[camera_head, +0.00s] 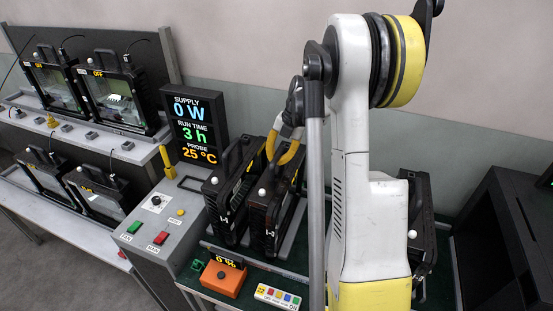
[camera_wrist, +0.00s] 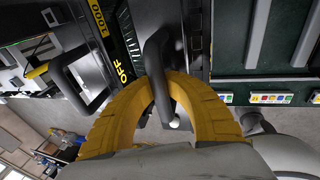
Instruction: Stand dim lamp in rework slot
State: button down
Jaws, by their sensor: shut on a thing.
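My gripper (camera_head: 272,155) has yellow fingers, curved inward and shut on a dark bar handle, which shows between them in the wrist view (camera_wrist: 163,78). In the head view the held floodlight (camera_head: 268,215) is a black upright housing with a label that looks like "L-3". A similar floodlight (camera_head: 224,200) stands close on its left. A third dark housing (camera_head: 424,215) shows partly behind my arm on the right. The wrist view shows "OFF" and "1000" on dark housings. I cannot tell which lamp is dim or which place is the rework slot. My arm hides much of the bench.
A display (camera_head: 194,125) reads 0 W, 3 h and 25 °C above a grey control box (camera_head: 150,235). Several floodlights stand on the left racks (camera_head: 135,145). A dark box (camera_head: 510,240) stands at right.

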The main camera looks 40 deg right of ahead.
jog(key=c, duration=1.4)
grip_release()
jog(key=v, duration=1.2)
